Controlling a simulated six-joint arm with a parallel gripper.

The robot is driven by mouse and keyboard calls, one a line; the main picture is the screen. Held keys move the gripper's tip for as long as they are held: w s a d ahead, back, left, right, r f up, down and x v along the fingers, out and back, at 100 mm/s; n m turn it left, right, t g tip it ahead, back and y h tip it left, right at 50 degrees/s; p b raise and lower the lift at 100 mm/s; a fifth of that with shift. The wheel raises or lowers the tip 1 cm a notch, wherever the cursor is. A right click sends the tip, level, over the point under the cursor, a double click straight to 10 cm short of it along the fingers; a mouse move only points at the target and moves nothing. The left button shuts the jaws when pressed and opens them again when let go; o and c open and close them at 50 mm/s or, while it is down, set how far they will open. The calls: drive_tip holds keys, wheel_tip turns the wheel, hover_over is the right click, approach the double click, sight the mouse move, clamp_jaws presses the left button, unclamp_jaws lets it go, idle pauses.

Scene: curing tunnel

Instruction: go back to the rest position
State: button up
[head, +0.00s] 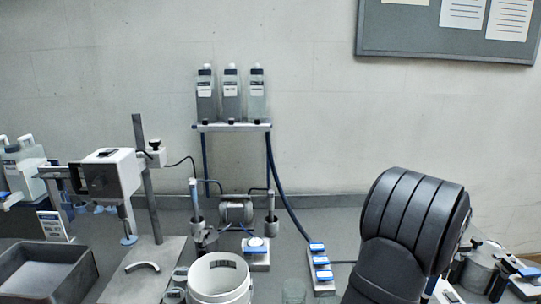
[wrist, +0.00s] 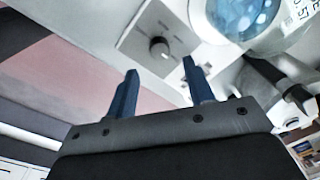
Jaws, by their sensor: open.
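My gripper (wrist: 157,80) shows in the wrist view with its two dark blue fingers apart and nothing between them. A rounded clear part with blue contents (wrist: 240,14) is at the upper right of that view. I cannot tell how far the fingers are from these. In the head view a black ribbed part of my arm fills the lower right. My gripper does not show there.
In the head view a white bucket (head: 219,278) stands at the front middle. A grey tray (head: 50,283) is at the lower left, near a stand-mounted device (head: 112,175). Several bottles (head: 231,96) stand on a raised shelf (head: 232,127). A blue-switched power strip (head: 320,268) lies left of my arm.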

wheel_tip(320, 180, down, 6)
drive_tip(key=shift+w+r, duration=0.1)
drive_tip(key=shift+r, duration=0.1)
idle(0.3)
wheel_tip(320, 180, up, 18)
drive_tip(key=f, duration=0.1)
wheel_tip(320, 180, down, 17)
drive_tip(key=shift+f, duration=0.15)
drive_tip(key=n, duration=0.5)
drive_tip(key=shift+d, duration=0.1)
drive_tip(key=n, duration=0.3)
drive_tip(key=shift+n, duration=0.4)
drive_tip(key=n, duration=0.4)
drive_tip(key=shift+n+y, duration=0.3)
drive_tip(key=shift+y, duration=0.1)
drive_tip(key=shift+w+n, duration=0.1)
drive_tip(key=shift+n, duration=2.2)
